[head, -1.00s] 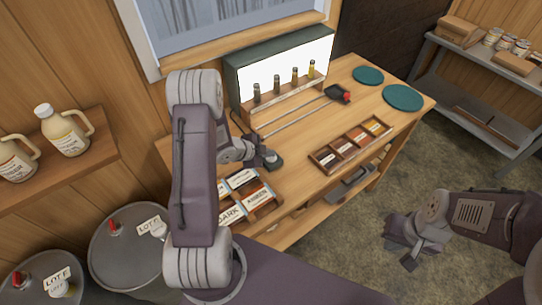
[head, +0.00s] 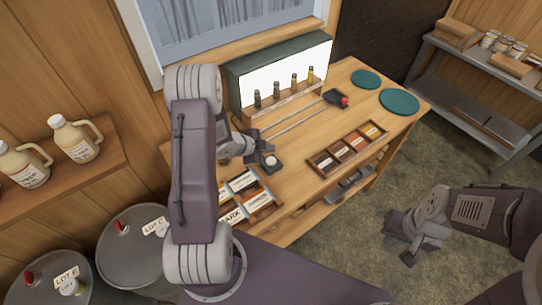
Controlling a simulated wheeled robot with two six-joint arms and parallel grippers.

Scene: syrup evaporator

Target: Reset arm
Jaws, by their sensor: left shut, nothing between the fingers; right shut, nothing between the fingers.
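My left arm comes in from the left over the wooden bench (head: 300,149). My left gripper (head: 262,160) is shut and empty above the near left part of the bench, beside a small dark, pale-topped item (head: 271,164); whether they touch I cannot tell. My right gripper (head: 409,255) is shut and empty, low over the floor at the right, clear of the bench.
A light box with several sample bottles (head: 294,82) stands at the bench's back. A divided card tray (head: 347,148) and a label rack (head: 247,197) lie along the front. Teal discs (head: 399,102) lie right. Drums (head: 133,246) and jugs (head: 75,139) are left; floor (head: 345,222) is open.

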